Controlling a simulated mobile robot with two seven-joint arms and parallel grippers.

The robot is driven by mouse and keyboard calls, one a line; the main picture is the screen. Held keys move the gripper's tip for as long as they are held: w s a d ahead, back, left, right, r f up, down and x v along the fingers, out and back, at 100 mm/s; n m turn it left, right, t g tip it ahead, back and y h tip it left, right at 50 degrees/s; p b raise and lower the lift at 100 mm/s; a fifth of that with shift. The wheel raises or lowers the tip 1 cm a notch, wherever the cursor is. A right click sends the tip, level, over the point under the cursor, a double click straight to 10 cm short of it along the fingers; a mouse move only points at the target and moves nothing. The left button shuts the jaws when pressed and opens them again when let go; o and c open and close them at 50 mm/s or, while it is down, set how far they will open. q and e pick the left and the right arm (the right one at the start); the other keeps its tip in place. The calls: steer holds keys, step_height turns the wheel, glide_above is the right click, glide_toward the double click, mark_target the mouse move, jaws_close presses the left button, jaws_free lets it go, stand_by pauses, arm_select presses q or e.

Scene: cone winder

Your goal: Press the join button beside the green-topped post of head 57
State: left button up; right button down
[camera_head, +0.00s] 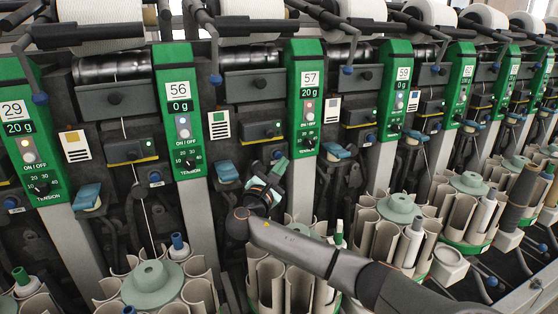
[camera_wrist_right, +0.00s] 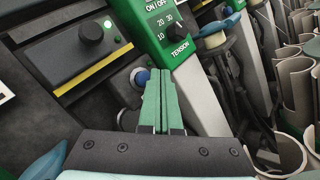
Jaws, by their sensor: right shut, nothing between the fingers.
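The green-topped post of head 57 (camera_head: 307,90) stands at the middle of the head view, its display reading 20 g. Its lower green panel with the TENSION knob shows in the right wrist view (camera_wrist_right: 172,28). A round blue join button (camera_wrist_right: 141,77) sits on the dark machine face just left of this post; it also shows in the head view (camera_head: 278,155), close to my fingertips. My right gripper (camera_head: 281,166) is shut and empty, its green fingers (camera_wrist_right: 160,72) side by side. In the wrist view the fingertips overlap the button's right side; contact cannot be told. My left gripper is not in view.
Post 56 (camera_head: 180,110) stands left and post 59 (camera_head: 397,88) right. A dark box with a knob (camera_wrist_right: 85,45) sits above the button. A blue lever (camera_head: 227,171) is left of my gripper. Bobbin holders (camera_head: 295,280) stand below my right forearm.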

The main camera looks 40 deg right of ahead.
stand_by(1.2)
steer(key=shift+w, duration=0.1)
stand_by(0.7)
steer(key=shift+w+d, duration=0.15)
steer(key=shift+w, duration=0.2)
steer(key=shift+w+d, duration=0.15)
steer(key=shift+w, duration=0.25)
stand_by(0.7)
steer(key=shift+s+a+p, duration=0.3)
steer(key=shift+s+p, duration=0.45)
steer(key=shift+s, duration=0.1)
